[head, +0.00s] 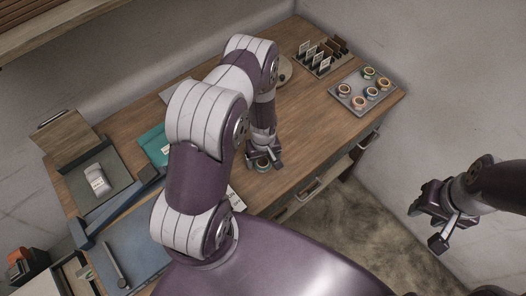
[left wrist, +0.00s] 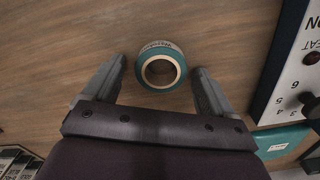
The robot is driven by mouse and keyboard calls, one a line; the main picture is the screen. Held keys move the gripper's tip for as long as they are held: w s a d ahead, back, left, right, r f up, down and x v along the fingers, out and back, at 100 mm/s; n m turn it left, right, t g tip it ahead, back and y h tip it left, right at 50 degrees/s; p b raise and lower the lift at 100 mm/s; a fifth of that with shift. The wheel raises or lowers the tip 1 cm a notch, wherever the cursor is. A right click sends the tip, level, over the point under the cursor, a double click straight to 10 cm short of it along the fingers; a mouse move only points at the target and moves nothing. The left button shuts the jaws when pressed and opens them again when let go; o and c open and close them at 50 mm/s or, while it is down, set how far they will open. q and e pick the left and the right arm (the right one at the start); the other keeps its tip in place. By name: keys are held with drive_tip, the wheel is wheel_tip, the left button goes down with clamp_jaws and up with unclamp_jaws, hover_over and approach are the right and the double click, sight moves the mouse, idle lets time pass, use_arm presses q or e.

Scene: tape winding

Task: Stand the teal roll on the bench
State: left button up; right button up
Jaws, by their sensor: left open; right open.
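The teal roll (left wrist: 161,68) has a teal outer band, a pale core and printed text on its side. It rests on the wooden bench (left wrist: 60,50) with its hole facing up. In the head view the roll (head: 263,166) shows partly below my left gripper (head: 264,158). My left gripper (left wrist: 161,84) is open, with its fingers on either side of the roll. Gaps show between fingers and roll. My right gripper (head: 428,226) is open and empty, off the bench's right side above the floor.
A grey tray (head: 378,108) with several rolls and a card rack (head: 322,58) stand at the far right. A panel with dials (left wrist: 292,75) lies right of the roll in the wrist view. A teal item (head: 153,144) and blue mat (head: 135,245) lie left. Bench around the roll is clear.

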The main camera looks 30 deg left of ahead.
use_arm(q)
wheel_tip(320, 180, up, 16)
drive_tip(key=d+m+b, duration=0.2)
drive_tip(key=b, duration=0.1)
drive_tip(key=s+d+r+m+t, duration=0.1)
drive_tip(key=s+d+r+m, duration=0.2)
drive_tip(key=s+r+m, duration=0.4)
wheel_tip(320, 180, up, 3)
drive_tip(key=shift+s+d+r, duration=0.15)
drive_tip(key=shift+s+d, duration=0.15)
drive_tip(key=shift+s, duration=0.85)
drive_tip(key=shift+w, duration=0.2)
